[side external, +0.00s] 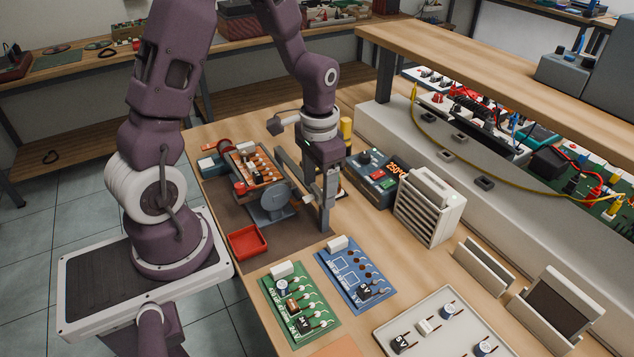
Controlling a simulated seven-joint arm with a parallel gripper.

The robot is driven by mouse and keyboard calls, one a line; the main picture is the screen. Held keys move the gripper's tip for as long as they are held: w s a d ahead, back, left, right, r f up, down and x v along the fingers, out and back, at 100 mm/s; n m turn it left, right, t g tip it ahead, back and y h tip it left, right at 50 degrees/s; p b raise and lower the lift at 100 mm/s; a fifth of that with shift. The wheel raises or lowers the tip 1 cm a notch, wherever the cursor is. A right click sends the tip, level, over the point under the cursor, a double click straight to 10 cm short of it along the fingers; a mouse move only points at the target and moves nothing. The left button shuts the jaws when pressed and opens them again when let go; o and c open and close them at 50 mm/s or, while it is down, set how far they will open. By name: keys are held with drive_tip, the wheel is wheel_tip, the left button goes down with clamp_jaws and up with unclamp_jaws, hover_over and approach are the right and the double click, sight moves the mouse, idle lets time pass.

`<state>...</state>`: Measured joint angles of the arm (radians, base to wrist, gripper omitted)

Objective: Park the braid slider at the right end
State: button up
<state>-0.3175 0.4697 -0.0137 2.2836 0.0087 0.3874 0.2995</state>
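I cannot clearly make out the braid slider. A grey round spool-like part (274,200) stands on the brown mat (222,205), beside an orange-framed board (258,165) with several components. A small red block (239,187) sits at the left of the spool. My gripper (326,218) points down just right of the spool, low over the right part of the mat. Its fingers overlap in this view, so I cannot tell whether they are open or hold anything.
A red tray (247,242) lies at the mat's front. A dark box with a red display (378,180) and a slatted white rack (430,208) stand to the right. Green (299,303) and blue (354,274) boards and a white parts tray (440,325) lie in front.

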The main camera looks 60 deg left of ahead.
sight(318, 190)
wheel_tip(318, 190, up, 6)
drive_tip(key=shift+s+r, duration=0.1)
drive_tip(key=shift+r, duration=0.65)
drive_tip(key=s+d+r+t, duration=0.5)
drive_tip(key=s+d+r, duration=0.4)
drive_tip(key=s+r, duration=0.3)
drive_tip(key=s, duration=0.2)
drive_tip(key=shift+s+r+t, duration=0.3)
drive_tip(key=shift+r, duration=0.05)
